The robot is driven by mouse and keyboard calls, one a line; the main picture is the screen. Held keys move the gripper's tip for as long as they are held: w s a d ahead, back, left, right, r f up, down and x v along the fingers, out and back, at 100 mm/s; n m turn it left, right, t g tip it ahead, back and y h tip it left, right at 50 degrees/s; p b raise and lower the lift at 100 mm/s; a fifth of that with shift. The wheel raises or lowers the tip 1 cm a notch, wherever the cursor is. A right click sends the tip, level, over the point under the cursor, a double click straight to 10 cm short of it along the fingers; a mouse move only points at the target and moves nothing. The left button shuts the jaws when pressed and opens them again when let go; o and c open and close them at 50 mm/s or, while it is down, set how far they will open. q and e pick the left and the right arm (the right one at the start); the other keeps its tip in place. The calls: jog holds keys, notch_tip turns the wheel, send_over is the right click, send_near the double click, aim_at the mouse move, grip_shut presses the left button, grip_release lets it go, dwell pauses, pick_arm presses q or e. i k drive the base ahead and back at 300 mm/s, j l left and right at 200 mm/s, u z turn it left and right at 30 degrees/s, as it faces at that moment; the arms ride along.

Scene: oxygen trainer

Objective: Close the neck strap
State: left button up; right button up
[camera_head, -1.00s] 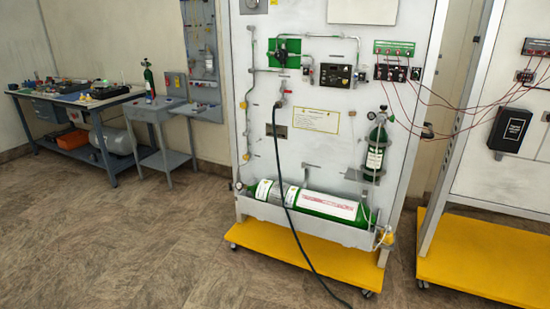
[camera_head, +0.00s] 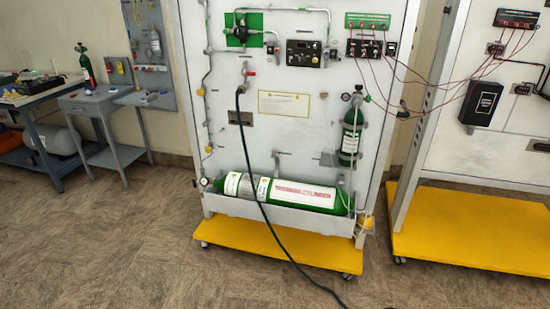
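A large green cylinder (camera_head: 295,194) with a white label lies horizontally in a tray (camera_head: 279,215) low on the white trainer panel (camera_head: 288,138). A smaller green cylinder (camera_head: 352,133) stands upright on the right side of the panel, with a gauge at its top. I cannot make out a neck strap on either cylinder at this size, nor whether one is open or closed. Neither of my grippers is in the view.
The panel stands on a yellow wheeled base (camera_head: 276,247). A dark hose (camera_head: 264,213) hangs from a red-handled valve and runs onto the floor. A second panel on a yellow base (camera_head: 470,229) stands at right. Grey tables (camera_head: 96,105) are at left. The front floor is clear apart from the hose.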

aim_at(273, 152)
jog(key=z, duration=0.55)
jog(key=i+j+z, duration=0.25)
jog(key=j, duration=0.15)
jog(key=j+z, duration=0.2)
jog(key=j, duration=0.15)
jog(key=i+j+z, duration=0.25)
jog(key=j, duration=0.2)
jog(key=j+z, duration=0.2)
jog(key=j, duration=0.25)
